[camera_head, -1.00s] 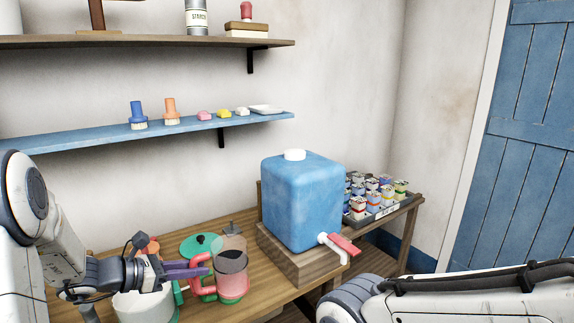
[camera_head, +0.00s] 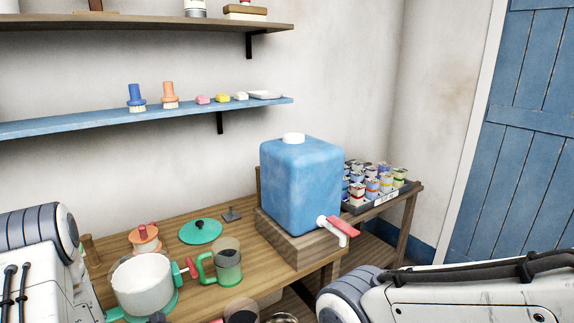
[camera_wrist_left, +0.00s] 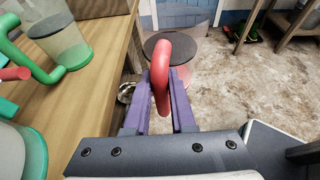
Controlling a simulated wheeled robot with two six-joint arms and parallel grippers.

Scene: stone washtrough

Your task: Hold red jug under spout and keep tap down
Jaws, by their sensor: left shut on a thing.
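The red jug, with its dark top (camera_head: 242,316), shows only partly at the bottom edge of the head view, in front of the table. In the left wrist view its red handle (camera_wrist_left: 162,65) stands between the purple fingers of my left gripper (camera_wrist_left: 166,85), which is shut on it. The jug is off the table, with floor behind it. The white spout (camera_head: 346,242) and red tap lever (camera_head: 344,226) stick out from the blue water container (camera_head: 300,190), up and right of the jug and apart from it. My right gripper is out of view.
A green jug (camera_head: 229,274), a white pot (camera_head: 142,285), a green lid (camera_head: 201,231) and an orange-lidded jar (camera_head: 145,238) stand on the wooden table (camera_head: 190,250). A tray of cans (camera_head: 384,201) is right of the container. Space below the spout looks clear.

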